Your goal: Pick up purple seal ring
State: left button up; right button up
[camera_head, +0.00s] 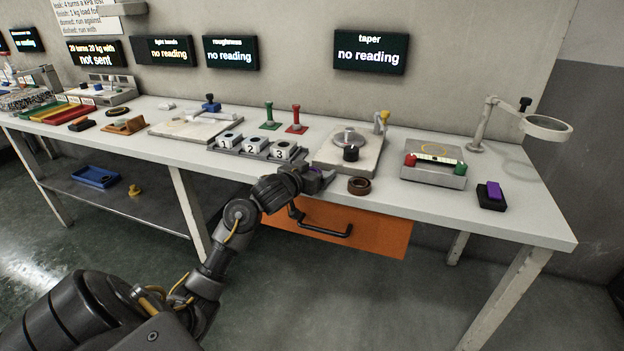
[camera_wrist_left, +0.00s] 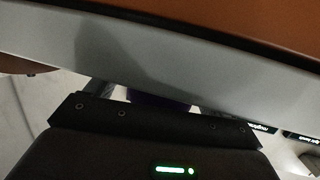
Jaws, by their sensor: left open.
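My left gripper (camera_head: 321,179) is open at the front edge of the bench, above the orange drawer. A small bit of purple (camera_head: 313,169), likely the purple seal ring, shows by the fingers, mostly hidden by the gripper. In the left wrist view a purple patch (camera_wrist_left: 158,101) shows between the gripper's two fingers, partly covered by the gripper body. I cannot tell whether the fingers touch it. My right gripper is not in view.
A brown ring (camera_head: 359,186) lies just right of the gripper. A numbered block rack (camera_head: 258,151) and a stone plate with a round weight (camera_head: 338,157) stand behind. The orange drawer (camera_head: 375,229) hangs below the bench edge. A purple block on a black base (camera_head: 491,195) sits far right.

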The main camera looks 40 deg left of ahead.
aim_at(314, 168)
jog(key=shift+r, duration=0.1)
pick_arm(q)
jog(key=shift+c, duration=0.4)
jog(key=c, duration=1)
jog(key=shift+r, duration=0.15)
